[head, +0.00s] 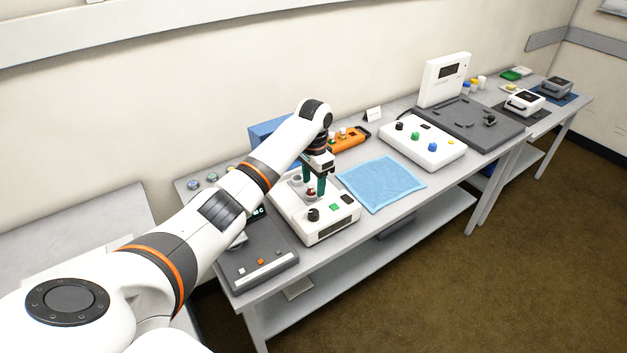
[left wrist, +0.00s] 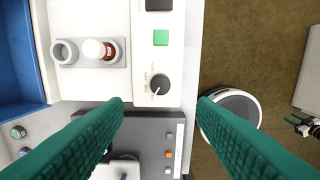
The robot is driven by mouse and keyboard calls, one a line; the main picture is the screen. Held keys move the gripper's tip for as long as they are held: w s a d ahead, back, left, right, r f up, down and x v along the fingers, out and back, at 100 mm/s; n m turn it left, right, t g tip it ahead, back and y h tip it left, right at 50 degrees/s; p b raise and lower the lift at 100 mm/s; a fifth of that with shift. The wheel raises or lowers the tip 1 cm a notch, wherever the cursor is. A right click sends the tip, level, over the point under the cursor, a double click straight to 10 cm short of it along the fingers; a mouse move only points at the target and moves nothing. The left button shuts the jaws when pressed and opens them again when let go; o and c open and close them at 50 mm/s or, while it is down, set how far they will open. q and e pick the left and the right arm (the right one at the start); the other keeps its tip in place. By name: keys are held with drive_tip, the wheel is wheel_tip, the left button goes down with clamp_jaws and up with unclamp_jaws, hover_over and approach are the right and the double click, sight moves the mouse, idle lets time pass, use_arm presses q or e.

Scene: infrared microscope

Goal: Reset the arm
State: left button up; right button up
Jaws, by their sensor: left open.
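My left arm reaches in from the left over the near table. Its left gripper (head: 314,187) points down above a white device (head: 327,221) with a black knob and a green button. The two teal fingers also show in the left wrist view (left wrist: 160,108), wide apart with nothing between them. In that view a small white vial with a red band (left wrist: 100,50) stands in one hole of a grey two-hole holder, ahead of the left finger. A small part with teal pieces (left wrist: 306,126) at the right edge may be my right gripper; its state is unclear.
A grey device (head: 257,262) sits left of the white one. A blue cloth (head: 381,184) lies to the right, with an orange tool (head: 349,139) behind it. A white control box (head: 423,147) and a dark grey tray (head: 468,122) stand farther right. A blue box (head: 270,128) is behind my arm.

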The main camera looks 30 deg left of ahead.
use_arm(q)
drive_tip(key=shift+r, duration=0.6)
